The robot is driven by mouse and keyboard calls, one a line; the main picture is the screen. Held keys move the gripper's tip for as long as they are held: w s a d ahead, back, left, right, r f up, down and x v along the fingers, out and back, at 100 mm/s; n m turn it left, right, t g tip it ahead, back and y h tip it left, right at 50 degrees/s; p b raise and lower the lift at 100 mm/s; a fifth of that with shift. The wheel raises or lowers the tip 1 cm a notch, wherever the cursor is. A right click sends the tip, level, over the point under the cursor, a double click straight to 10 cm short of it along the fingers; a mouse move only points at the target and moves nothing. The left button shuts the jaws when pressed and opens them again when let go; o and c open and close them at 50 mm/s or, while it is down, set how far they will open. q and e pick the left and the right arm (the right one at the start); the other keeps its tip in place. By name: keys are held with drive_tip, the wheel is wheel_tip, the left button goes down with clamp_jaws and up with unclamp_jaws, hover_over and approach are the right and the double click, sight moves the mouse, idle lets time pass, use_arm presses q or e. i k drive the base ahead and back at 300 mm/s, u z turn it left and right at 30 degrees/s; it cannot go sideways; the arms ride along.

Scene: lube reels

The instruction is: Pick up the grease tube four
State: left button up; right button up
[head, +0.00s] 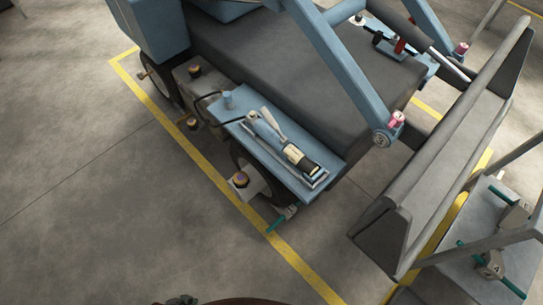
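No label reading grease tube four can be made out. A pale tube-like item with a dark end (299,158) lies on a blue tray (237,124) on the side of the blue and grey machine. A slim pale lever or rod (272,122) lies beside it on the tray. I cannot tell if either is the grease tube. Neither of my grippers can be made out; only small dark parts and a reddish-brown curved edge show at the bottom of the view.
The machine has blue loader arms (335,65) and a large grey bucket (445,155) at right. A grey stand with green-handled parts (490,262) is at lower right. Yellow floor lines (180,140) run past; the floor at left is clear.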

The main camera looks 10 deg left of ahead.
sight(305, 165)
drive_tip(key=u, duration=1.8)
drive_tip(key=i, duration=1.45)
drive_tip(key=z, duration=2.4)
